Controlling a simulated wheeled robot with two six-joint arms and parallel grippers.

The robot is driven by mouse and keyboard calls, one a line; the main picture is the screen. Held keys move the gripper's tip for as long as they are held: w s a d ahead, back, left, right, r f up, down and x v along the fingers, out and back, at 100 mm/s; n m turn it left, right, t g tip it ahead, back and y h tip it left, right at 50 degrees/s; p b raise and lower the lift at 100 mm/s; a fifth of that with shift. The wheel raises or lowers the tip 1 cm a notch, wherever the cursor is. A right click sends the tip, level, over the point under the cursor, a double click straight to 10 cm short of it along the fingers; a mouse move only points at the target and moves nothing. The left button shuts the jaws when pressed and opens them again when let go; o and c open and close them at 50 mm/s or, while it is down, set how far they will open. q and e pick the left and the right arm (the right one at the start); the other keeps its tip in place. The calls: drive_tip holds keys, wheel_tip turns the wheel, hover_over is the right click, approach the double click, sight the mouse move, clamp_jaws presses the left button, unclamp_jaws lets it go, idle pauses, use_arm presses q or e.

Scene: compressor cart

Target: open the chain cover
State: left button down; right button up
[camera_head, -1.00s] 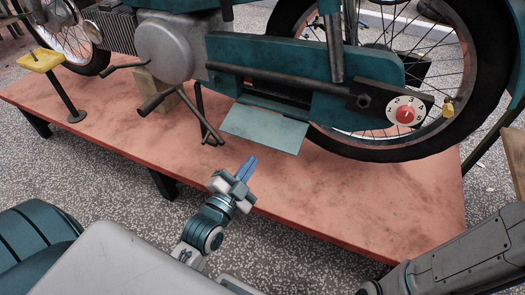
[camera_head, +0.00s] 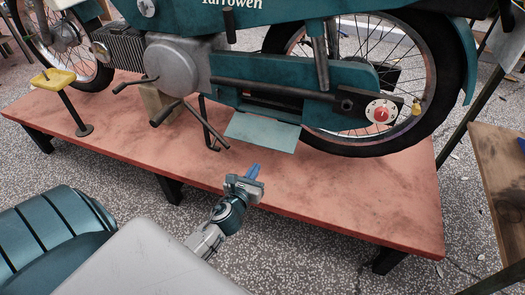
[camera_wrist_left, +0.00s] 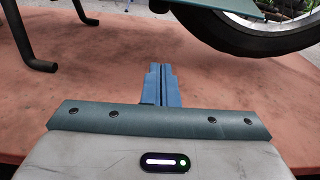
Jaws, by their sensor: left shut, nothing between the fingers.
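The teal chain cover (camera_head: 355,75) runs along the lower side of the moped, in front of the rear wheel. A lighter teal flap (camera_head: 262,132) hangs out and down from its lower edge, below a dark opening. The flap's edge also shows at the top of the left wrist view (camera_wrist_left: 222,10). My left gripper (camera_head: 253,171) is below and in front of the flap, apart from it, over the front part of the red platform. Its blue fingers, also in the left wrist view (camera_wrist_left: 160,84), are together and empty. My right gripper is out of view.
The moped stands on a red platform (camera_head: 330,200). A pedal crank (camera_head: 165,113) and stand legs (camera_head: 212,135) are left of the flap. A red-and-white dial (camera_head: 381,113) and a brass padlock (camera_head: 416,108) are at right. A yellow-topped post (camera_head: 65,95) stands at far left.

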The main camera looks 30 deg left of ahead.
sight(263, 134)
use_arm(q)
drive_tip(key=b+x, duration=0.1)
drive_tip(key=x, duration=0.6)
drive_tip(key=shift+w+a+b, duration=0.1)
drive_tip(key=shift+b, duration=0.2)
drive_tip(key=r, duration=0.2)
drive_tip(key=s+r, duration=0.1)
drive_tip(key=r, duration=0.1)
